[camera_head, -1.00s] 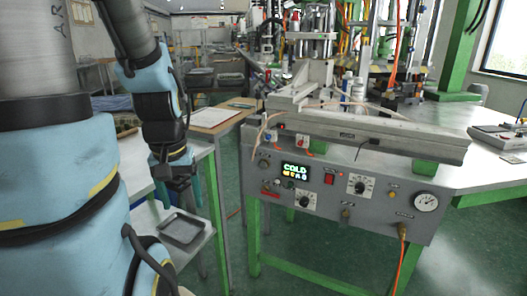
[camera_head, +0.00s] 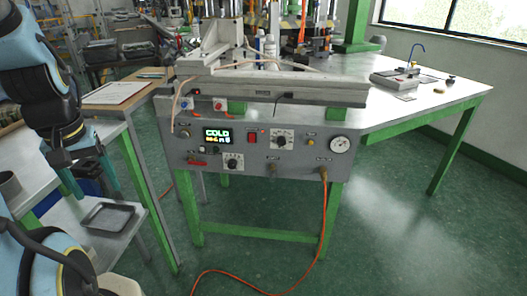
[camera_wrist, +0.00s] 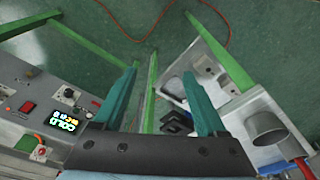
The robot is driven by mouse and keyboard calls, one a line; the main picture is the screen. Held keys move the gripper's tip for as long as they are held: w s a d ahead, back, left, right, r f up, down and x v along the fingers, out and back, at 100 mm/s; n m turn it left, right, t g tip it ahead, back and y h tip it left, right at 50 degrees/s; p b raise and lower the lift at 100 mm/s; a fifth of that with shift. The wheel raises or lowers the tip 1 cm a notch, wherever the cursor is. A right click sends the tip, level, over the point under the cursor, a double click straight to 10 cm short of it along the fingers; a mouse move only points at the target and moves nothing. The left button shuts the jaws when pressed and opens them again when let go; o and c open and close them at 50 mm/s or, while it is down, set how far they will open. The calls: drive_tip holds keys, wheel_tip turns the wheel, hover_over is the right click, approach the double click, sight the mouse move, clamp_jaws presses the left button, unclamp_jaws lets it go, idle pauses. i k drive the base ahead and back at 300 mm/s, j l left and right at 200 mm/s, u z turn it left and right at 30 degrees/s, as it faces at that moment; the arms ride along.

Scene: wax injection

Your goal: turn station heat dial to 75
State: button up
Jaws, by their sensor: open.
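The wax injection station's grey control panel (camera_head: 262,150) faces me in the head view. It carries two white dials with black knobs, an upper right dial (camera_head: 280,139) and a lower left dial (camera_head: 232,162). I cannot tell which is the heat dial, and their settings are too small to read. A lit display (camera_head: 217,135) reads COLD. My gripper (camera_head: 92,188) is left of the panel, apart from it, above a shelf. In the wrist view my gripper (camera_wrist: 168,108) has its teal fingers apart with nothing between them; the panel (camera_wrist: 30,95) is at left.
A dark tray (camera_head: 107,217) lies on the low shelf at left. A red switch (camera_head: 252,138), a round gauge (camera_head: 340,145) and an orange hose (camera_head: 324,220) are on the panel. A clipboard (camera_head: 113,93) lies behind.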

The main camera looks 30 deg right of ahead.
sight(281, 142)
drive_tip(key=j+z, duration=0.8)
drive_tip(key=z, duration=0.15)
